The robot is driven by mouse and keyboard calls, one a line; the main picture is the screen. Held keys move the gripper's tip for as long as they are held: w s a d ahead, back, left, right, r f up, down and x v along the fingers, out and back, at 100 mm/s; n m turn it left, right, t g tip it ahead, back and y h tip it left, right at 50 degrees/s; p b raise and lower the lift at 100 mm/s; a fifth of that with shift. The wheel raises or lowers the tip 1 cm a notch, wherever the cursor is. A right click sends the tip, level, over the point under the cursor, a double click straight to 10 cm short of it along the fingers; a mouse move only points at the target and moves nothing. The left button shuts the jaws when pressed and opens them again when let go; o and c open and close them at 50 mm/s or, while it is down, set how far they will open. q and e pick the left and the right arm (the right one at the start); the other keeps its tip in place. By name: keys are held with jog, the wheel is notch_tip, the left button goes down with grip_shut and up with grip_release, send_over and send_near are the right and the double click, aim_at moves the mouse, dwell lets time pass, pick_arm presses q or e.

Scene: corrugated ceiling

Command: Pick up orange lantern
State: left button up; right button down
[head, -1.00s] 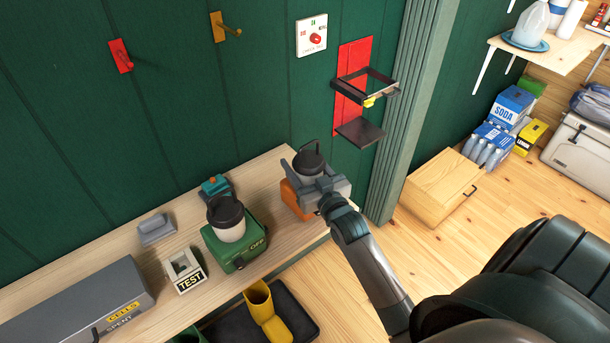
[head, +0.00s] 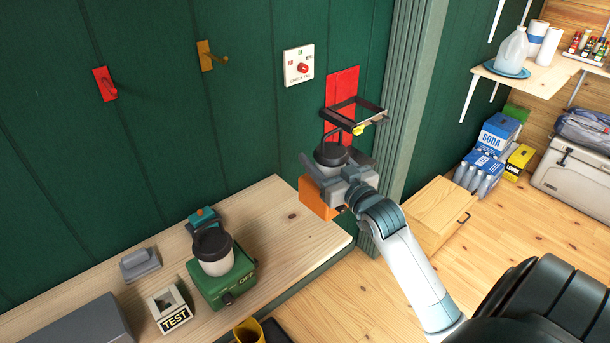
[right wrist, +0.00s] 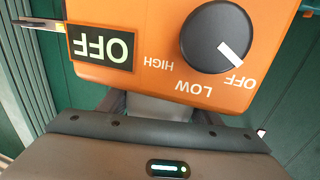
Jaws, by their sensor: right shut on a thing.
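The orange lantern (head: 318,199) has an orange base, a pale globe and a black cap with a handle. My right gripper (head: 340,180) is shut on it and holds it in the air above the right end of the bench, in front of the red wall bracket. In the right wrist view the lantern's orange front (right wrist: 160,85) fills the upper part, with an OFF label and a black knob marked OFF, LOW and HIGH. The knob's white mark points to OFF. The fingers are mostly hidden behind my gripper body. My left gripper is not in view.
A green lantern (head: 222,285) stands on the wooden bench (head: 290,225) beside a TEST box (head: 168,303) and a grey block (head: 140,264). A red wall bracket (head: 342,95) with a black frame is close behind the held lantern. The bench's right end is clear.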

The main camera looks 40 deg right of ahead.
aim_at(335, 147)
jog(key=shift+s+d+r+b, duration=0.2)
jog(key=shift+d+r, duration=0.4)
jog(key=shift+d, duration=0.3)
jog(key=shift+s+d+r+b, duration=0.2)
jog(key=shift+d+r, duration=0.4)
jog(key=shift+d, duration=0.25)
dwell(0.3)
